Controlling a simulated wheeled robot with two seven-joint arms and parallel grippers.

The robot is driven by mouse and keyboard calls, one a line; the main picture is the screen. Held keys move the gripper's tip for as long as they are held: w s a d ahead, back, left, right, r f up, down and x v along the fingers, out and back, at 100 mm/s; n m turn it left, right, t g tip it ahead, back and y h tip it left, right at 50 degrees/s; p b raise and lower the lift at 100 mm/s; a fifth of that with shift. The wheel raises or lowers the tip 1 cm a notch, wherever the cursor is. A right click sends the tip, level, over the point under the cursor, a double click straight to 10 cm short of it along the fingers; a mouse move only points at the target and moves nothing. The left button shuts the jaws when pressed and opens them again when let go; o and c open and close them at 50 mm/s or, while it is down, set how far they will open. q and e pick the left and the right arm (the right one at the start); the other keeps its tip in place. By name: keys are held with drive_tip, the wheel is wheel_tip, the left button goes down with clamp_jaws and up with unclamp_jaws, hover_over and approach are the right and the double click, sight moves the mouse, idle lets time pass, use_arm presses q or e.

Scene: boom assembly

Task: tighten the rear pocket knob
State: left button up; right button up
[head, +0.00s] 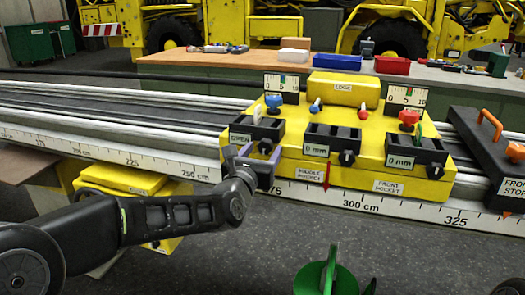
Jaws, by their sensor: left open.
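The rear pocket (255,130) is the leftmost of three black pockets on the yellow carriage (372,150), with an OPEN label on its front. Its small black knob (265,147) sits on the front face, at the right. My left gripper (261,158) is open at the front of this pocket, with its fingers close around or just before the knob. I cannot tell whether they touch it. The fingers partly cover the carriage front below the pocket. My right gripper is not in view.
The middle pocket knob (347,158) and front pocket knob (434,171) lie to the right. A black front stop (490,150) with an orange handle stands right of the carriage. The scaled rail (110,152) runs across. A green object (326,274) shows at the bottom.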

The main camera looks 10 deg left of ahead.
use_arm(q)
clamp_jaws()
idle(0.7)
